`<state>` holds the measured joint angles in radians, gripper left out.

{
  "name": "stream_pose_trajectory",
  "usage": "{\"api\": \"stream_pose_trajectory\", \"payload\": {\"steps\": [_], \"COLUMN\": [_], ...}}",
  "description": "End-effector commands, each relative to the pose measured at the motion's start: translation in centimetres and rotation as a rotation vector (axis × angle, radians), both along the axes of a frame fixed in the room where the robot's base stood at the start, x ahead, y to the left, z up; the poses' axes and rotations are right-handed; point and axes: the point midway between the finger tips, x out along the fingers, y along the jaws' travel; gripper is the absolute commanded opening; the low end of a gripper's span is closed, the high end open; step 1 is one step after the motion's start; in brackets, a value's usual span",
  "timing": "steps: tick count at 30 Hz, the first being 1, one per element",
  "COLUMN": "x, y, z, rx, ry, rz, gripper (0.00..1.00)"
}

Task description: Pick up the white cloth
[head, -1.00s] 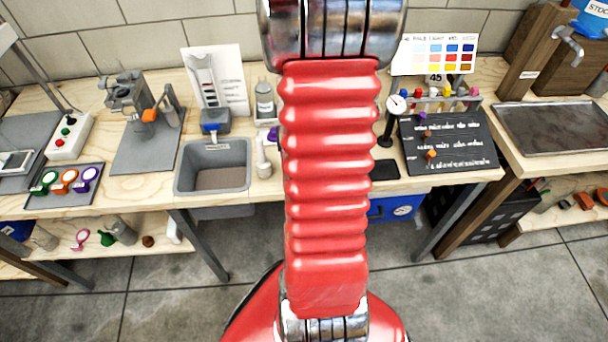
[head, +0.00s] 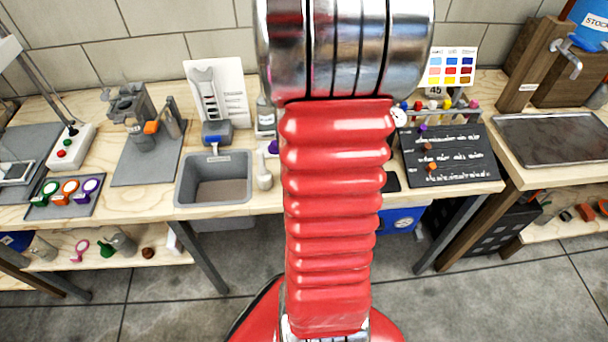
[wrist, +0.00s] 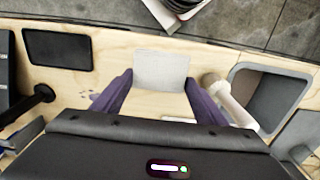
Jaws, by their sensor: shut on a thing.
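The white cloth (wrist: 160,70) is a pale, flat, roughly square piece in the wrist view. My gripper (wrist: 159,83) has its two purple fingers at the cloth's left and right edges and is shut on it. Pale wooden bench top shows around the cloth; I cannot tell how far above the bench it is. In the head view my red arm hides both the gripper and the cloth.
A grey open basin (head: 213,180) is set in the bench, with a white upright object (head: 264,170) beside it. A black board (head: 449,155) lies to the right. A blue-and-grey device (head: 217,133) stands behind the basin. Small colored tools (head: 70,189) lie at left.

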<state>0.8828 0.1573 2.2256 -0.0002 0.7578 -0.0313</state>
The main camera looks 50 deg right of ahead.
Motion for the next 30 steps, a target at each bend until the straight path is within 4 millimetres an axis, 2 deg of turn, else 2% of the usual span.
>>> {"api": "stream_pose_trajectory", "payload": {"steps": [3,9,27,28,30], "x": [0.1,0.0,0.0,0.0,0.0], "y": [-0.1,0.0,0.0,0.0,0.0], "z": [2.3,4.5,4.9,4.9,4.9], "rx": [-0.003,-0.001,0.001,0.001,0.001], "ry": [-0.003,-0.001,0.001,0.001,0.001], "rz": [0.000,0.000,0.000,0.000,0.000], "gripper": [0.41,0.41,0.41,0.63,0.58]}}
